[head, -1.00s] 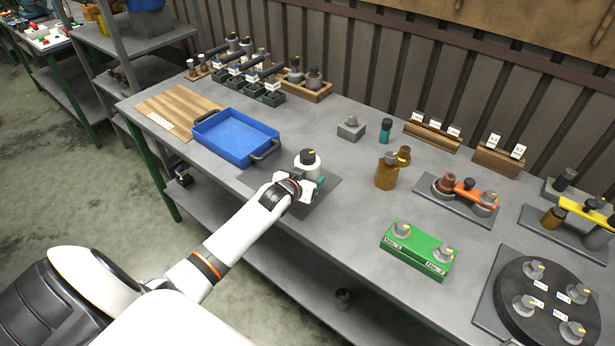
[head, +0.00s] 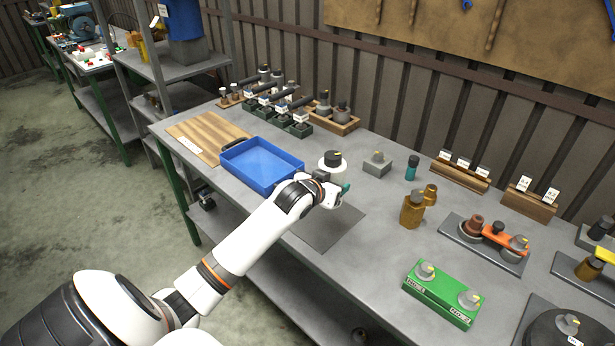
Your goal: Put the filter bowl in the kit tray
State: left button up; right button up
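The filter bowl (head: 331,165) appears to be the white round part with a dark top and a small yellow mark. It is upright at my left gripper (head: 334,188), right of the tray and above the far edge of the grey mat. The gripper seems closed around its lower part; the fingers are mostly hidden by my wrist. A teal bit (head: 346,187) shows beside the fingers. The kit tray (head: 289,160) is blue with dark handles, and its visible floor is empty. My forearm covers its near right corner. My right gripper is out of view.
The grey mat (head: 330,232) is bare. A grey block with a knob (head: 377,165), a teal bottle (head: 411,169) and brass parts (head: 412,211) stand to the right. A green box (head: 442,294) is nearer. A wooden board (head: 205,138) lies left of the tray.

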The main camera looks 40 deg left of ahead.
aim_at(251, 161)
jog(key=i+j+u, duration=0.55)
jog(key=i+j, duration=0.25)
